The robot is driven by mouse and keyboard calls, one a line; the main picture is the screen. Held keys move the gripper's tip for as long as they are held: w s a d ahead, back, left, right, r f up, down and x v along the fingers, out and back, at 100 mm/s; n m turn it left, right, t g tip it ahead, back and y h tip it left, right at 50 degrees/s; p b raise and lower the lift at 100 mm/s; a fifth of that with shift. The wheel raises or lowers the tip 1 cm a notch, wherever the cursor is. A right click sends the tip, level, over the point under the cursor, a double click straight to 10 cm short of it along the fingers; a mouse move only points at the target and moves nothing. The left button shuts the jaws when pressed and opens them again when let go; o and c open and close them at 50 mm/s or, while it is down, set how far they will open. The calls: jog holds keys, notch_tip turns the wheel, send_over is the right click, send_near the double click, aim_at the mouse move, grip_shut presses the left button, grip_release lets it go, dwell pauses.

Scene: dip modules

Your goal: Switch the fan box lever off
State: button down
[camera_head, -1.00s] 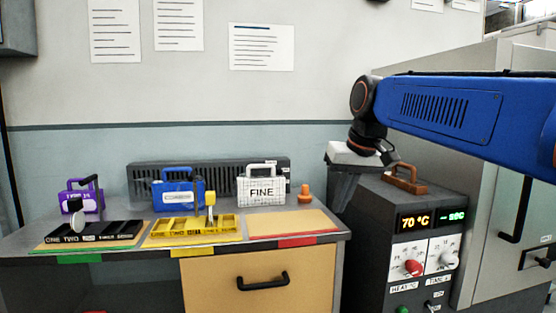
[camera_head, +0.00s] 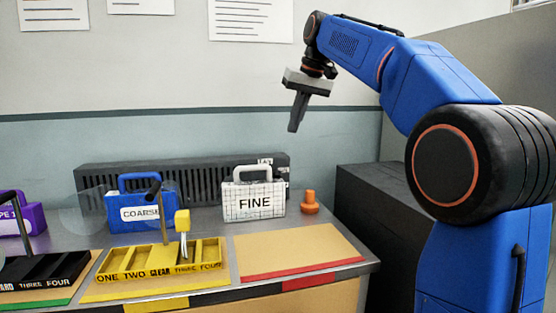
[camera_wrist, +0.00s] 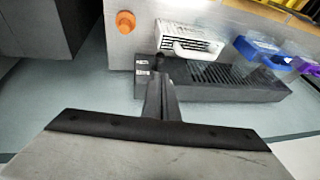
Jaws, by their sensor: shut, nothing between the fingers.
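The dark slatted box, apparently the fan box (camera_head: 97,175), stands along the back of the bench behind the cases. Small white labels sit at its right end, too small to read. The wrist view shows the slatted box (camera_wrist: 235,92) with labels and a small dark knob (camera_wrist: 161,61) at that end, possibly the lever; its setting cannot be told. My gripper (camera_head: 293,130) is shut and empty, pointing down in the air above the box's right end. In the wrist view my gripper (camera_wrist: 157,84) overlaps the box near the labels; no contact can be confirmed.
A white FINE case (camera_head: 255,201) stands before the box's right end, with a blue COARSE case (camera_head: 141,212) to its left. An orange peg (camera_head: 310,203) stands right of FINE. A yellow tray (camera_head: 120,263) lies in front. A dark cabinet (camera_head: 365,213) stands at the right.

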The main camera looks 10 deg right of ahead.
aim_at(278, 172)
jog(key=shift+w, duration=0.1)
dwell(0.3)
jog(key=x, duration=1.3)
jog(key=shift+f, duration=0.4)
jog(key=shift+a, duration=0.15)
jog(key=shift+s+f, duration=0.45)
jog(key=shift+f, duration=0.15)
jog(key=shift+r, duration=0.2)
jog(key=shift+r, duration=0.6)
